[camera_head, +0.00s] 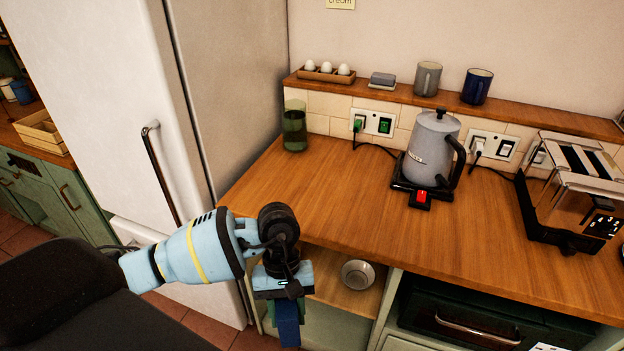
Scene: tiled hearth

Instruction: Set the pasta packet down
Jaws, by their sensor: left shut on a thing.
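My left gripper (284,294) points down in front of the counter's front edge, near its left end. It is shut on a dark blue packet with a green part, which I take as the pasta packet (288,328). The packet hangs below the jaws, partly hidden by them, and no print on it can be read. Behind it is the open shelf (333,291) under the counter. I cannot tell whether the packet touches anything. My right gripper is not in view.
A metal bowl (358,274) sits on the shelf. The wooden counter (330,200) is clear at its front left. A green glass jar (294,130), a grey kettle (431,150) and a toaster (575,190) stand on it. A white fridge (110,100) stands at left.

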